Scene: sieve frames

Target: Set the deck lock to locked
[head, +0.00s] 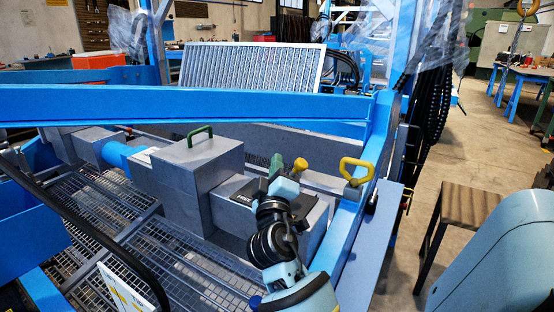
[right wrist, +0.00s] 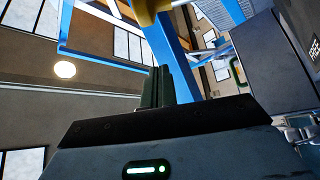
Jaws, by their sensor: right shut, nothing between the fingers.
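A yellow knob (head: 300,165) shows just right of my right gripper (head: 277,162) in the head view. The knob seems to belong to the deck lock; its stem is mostly hidden by my arm. A dark plate with the word FREE (head: 243,198) shows left of my wrist; the rest of the plate is partly covered. In the right wrist view a yellow part (right wrist: 148,10) crosses the top edge, beyond the shut fingertips (right wrist: 157,85). The fingers are empty, and I cannot tell whether they touch the knob. My left gripper is not in view.
A grey box with a green handle (head: 200,133) stands left of the gripper. A yellow loop handle (head: 357,168) sits to the right, by the blue frame (head: 345,235). A stool (head: 462,205) stands on the floor at right.

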